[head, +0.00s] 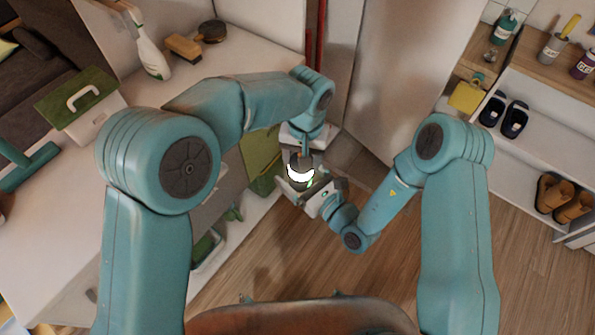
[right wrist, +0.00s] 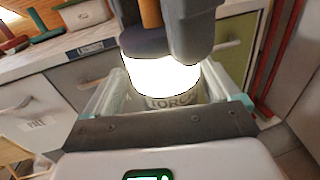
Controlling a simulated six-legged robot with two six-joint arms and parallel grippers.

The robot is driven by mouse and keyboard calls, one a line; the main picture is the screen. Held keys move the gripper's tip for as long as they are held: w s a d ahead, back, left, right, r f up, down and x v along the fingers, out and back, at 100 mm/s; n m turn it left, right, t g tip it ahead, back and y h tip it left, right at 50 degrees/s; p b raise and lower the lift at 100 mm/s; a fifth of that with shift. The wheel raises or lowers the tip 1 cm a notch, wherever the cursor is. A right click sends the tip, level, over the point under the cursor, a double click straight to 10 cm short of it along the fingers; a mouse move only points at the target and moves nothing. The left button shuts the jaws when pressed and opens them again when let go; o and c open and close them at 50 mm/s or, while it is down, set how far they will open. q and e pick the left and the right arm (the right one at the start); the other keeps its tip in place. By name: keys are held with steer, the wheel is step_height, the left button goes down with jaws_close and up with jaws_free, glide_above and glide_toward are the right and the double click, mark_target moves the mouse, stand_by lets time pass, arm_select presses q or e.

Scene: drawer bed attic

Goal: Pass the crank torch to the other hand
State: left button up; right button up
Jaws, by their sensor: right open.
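The crank torch (head: 300,174) hangs in the air in mid-view, dark grey with a glowing white lamp. In the right wrist view the torch (right wrist: 160,78) shows its bright lamp band, partly readable lettering and a dark grey part with an orange-brown piece. My left gripper (head: 307,150) comes down from above and is shut on the torch; its fingertips are mostly hidden. My right gripper (head: 305,188) is open just below. In the right wrist view its clear fingers (right wrist: 168,92) stand on either side of the torch's lettered part, with gaps visible.
A white counter (head: 255,62) on the left carries a spray bottle (head: 152,48), brushes and a green-lidded box (head: 76,97). Drawers below it stand close to the grippers. A shelf (head: 520,130) with shoes is at right. The wooden floor (head: 270,265) is clear.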

steer(key=shift+w+a, duration=0.1)
steer(key=c, duration=1.1)
arm_select(q)
steer(key=o, duration=1.6)
steer(key=shift+c, duration=0.2)
arm_select(e)
steer(key=shift+c, duration=0.2)
